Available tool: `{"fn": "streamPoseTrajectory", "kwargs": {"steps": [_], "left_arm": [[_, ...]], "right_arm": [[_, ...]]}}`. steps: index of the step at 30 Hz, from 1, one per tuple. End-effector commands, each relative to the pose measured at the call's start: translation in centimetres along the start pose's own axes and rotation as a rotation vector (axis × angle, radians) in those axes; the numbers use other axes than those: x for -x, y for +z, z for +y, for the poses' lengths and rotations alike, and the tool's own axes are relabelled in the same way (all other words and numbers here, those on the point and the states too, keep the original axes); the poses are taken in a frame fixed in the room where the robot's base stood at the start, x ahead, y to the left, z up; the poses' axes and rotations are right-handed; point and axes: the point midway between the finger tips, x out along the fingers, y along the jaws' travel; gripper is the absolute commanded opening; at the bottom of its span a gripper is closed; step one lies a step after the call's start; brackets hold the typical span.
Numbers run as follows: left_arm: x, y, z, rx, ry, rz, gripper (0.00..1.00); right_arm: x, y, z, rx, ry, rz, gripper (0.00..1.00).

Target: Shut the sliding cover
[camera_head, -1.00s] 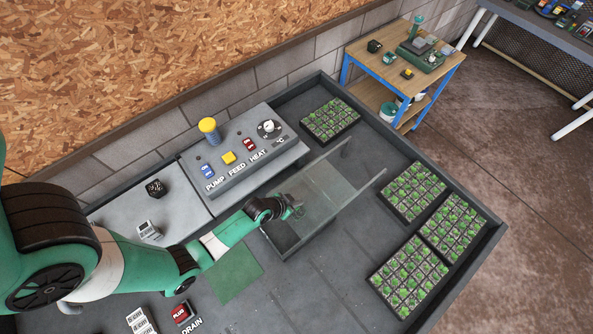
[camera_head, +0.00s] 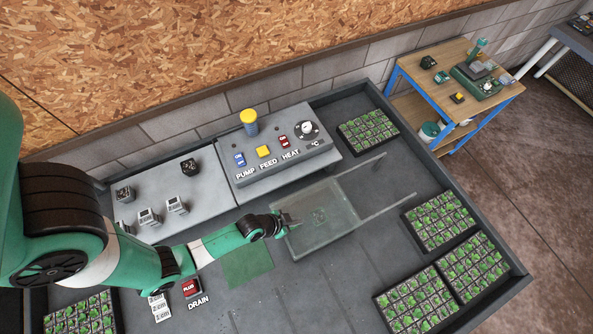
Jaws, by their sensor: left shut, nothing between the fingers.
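The sliding cover (camera_head: 335,206) is a clear, greenish glass panel. It lies over the low box set in the grey bench, and two rails (camera_head: 393,205) stick out bare to its right. A small green patch shows faintly through the glass. My left gripper (camera_head: 288,219) is shut and empty at the left end of the cover. It overlaps the cover's edge in the picture; I cannot tell whether it touches. My right gripper is not in view.
A control panel (camera_head: 270,165) with PUMP, FEED and HEAT controls stands behind the box. Seedling trays (camera_head: 438,222) sit on the right of the bench. A green mat (camera_head: 247,265) and a red DRAIN switch (camera_head: 191,288) lie in front. A wooden cart (camera_head: 455,75) stands beyond.

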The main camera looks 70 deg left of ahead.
Motion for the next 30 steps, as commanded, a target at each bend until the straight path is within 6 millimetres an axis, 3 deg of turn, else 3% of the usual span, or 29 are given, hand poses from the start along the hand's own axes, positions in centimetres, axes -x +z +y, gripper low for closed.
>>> {"fn": "streamPoseTrajectory", "kwargs": {"steps": [4,10,12,15,21,30], "left_arm": [[-0.7,-0.1,0.0,0.0,0.001,-0.011,0.0],[-2.6,-3.3,-0.4,0.006,-0.006,0.001,0.0],[0.1,-3.2,-0.3,0.008,-0.006,-0.003,0.0],[2.6,-3.2,-0.3,0.008,-0.007,-0.001,0.0],[6.3,-3.2,-0.3,0.008,-0.007,0.001,0.0],[7.6,-3.2,-0.3,0.007,-0.007,0.002,0.0]], "right_arm": [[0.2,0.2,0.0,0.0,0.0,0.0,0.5],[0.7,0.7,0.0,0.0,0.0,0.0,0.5],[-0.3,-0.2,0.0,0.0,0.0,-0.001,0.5],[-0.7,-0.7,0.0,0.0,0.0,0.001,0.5],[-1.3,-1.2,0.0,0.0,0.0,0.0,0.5],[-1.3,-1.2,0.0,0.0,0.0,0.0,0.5]]}}
